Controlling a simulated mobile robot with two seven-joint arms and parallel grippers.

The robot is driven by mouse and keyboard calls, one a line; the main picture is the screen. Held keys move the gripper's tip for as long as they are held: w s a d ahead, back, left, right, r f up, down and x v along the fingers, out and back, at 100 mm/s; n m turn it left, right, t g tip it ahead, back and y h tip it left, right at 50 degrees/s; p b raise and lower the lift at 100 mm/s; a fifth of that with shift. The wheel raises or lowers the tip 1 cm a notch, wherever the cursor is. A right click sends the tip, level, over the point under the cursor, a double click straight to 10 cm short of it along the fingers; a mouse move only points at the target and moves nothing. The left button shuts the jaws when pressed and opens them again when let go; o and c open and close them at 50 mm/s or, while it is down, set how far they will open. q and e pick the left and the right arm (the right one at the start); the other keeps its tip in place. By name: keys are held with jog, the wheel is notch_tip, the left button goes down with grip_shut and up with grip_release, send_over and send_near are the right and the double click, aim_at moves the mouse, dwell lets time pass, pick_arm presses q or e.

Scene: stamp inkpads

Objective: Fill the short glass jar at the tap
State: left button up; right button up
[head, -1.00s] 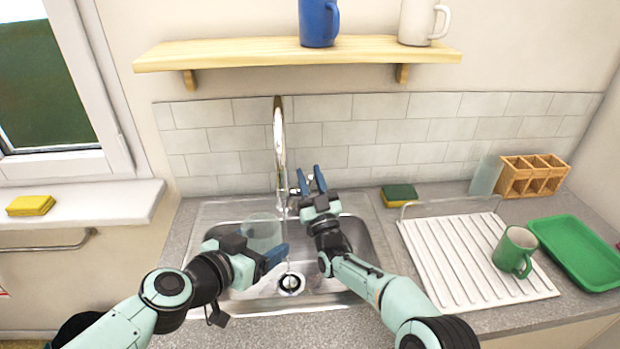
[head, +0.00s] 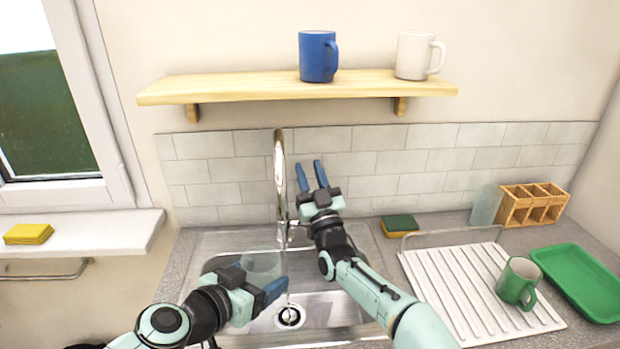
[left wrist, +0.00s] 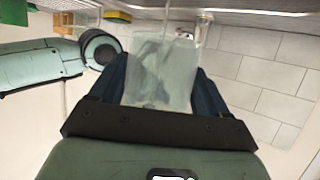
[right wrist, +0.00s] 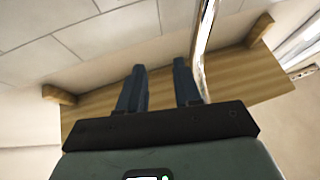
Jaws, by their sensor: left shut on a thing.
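The clear glass jar (head: 262,263) is over the sink, partly hidden by my left gripper (head: 268,284). The left wrist view shows the jar (left wrist: 160,75) between the fingers of my left gripper, which is shut on it. The steel tap (head: 280,170) curves up behind the sink. A thin clear streak like running water (head: 287,282) falls from the tap toward the drain, just right of the jar. I cannot tell whether the jar holds water. My right gripper (head: 312,173) is open and empty, pointing up just right of the tap.
The sink (head: 335,310) lies below both grippers. A white draining rack (head: 455,275) with a green mug (head: 517,282) stands to the right, by a green tray (head: 580,283). A wooden shelf (head: 300,88) with mugs hangs above.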

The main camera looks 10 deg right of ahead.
aim_at(274, 257)
pick_arm(q)
jog(key=shift+r, duration=0.1)
jog(key=w+d, duration=0.1)
jog(key=w, duration=0.1)
jog(key=w+d, duration=0.3)
jog(key=w, duration=0.1)
jog(key=shift+d, duration=0.15)
dwell(1.1)
